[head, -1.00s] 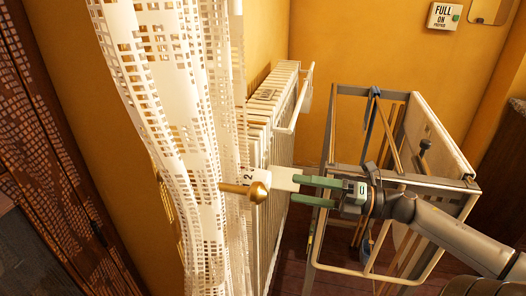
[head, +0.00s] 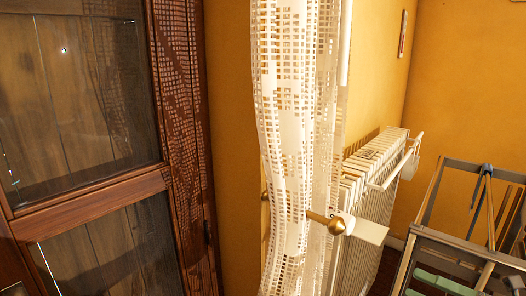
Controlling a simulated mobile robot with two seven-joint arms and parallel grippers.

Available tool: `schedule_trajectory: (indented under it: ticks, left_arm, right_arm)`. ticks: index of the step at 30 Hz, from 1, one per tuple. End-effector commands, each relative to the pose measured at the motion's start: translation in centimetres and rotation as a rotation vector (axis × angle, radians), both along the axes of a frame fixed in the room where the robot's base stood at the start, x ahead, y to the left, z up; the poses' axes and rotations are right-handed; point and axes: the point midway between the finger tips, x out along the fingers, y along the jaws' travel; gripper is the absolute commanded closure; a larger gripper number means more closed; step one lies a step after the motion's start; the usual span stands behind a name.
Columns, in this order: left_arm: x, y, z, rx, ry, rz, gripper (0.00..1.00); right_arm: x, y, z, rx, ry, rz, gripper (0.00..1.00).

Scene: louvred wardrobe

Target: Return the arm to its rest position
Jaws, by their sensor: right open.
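My right gripper (head: 428,285) shows only in part at the bottom right edge of the head view. Its green fingers are apart with nothing seen between them. The rest of that arm is cut off by the picture edge. The fingers are to the right of and below the white box (head: 362,231) at the radiator's near end, clear of it. My left gripper is not in view.
A brass knob (head: 337,226) sticks out by the lace curtain (head: 290,120). The white radiator (head: 375,190) is behind it. A metal-framed rack (head: 455,240) stands at the right, close to my fingers. A dark wood glazed cabinet (head: 165,130) fills the left.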

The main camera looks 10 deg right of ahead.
Motion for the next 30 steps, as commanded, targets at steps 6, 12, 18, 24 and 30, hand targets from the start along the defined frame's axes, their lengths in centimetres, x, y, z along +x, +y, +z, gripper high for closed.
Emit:
schedule_trajectory:
  ticks: [6, 12, 18, 24, 30]
  left_arm:
    - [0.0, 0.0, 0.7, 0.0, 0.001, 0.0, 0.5]
    - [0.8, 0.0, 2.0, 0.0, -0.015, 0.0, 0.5]
    - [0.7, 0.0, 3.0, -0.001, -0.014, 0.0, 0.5]
    - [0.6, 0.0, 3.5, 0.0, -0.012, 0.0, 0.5]
    - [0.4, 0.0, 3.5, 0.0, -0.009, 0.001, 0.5]
  right_arm:
    - [0.1, -1.2, -4.7, 0.276, 0.178, -0.211, 0.04]
    - [-1.4, -0.3, -13.8, 0.702, 0.49, -0.508, 0.04]
    - [-5.9, 7.3, -24.5, 1.185, 0.929, -0.805, 0.04]
    - [-9.9, 16.2, -29.3, 1.451, 1.26, -0.961, 0.04]
    - [-11.3, 19.7, -30.3, 1.522, 1.38, -1.007, 0.04]
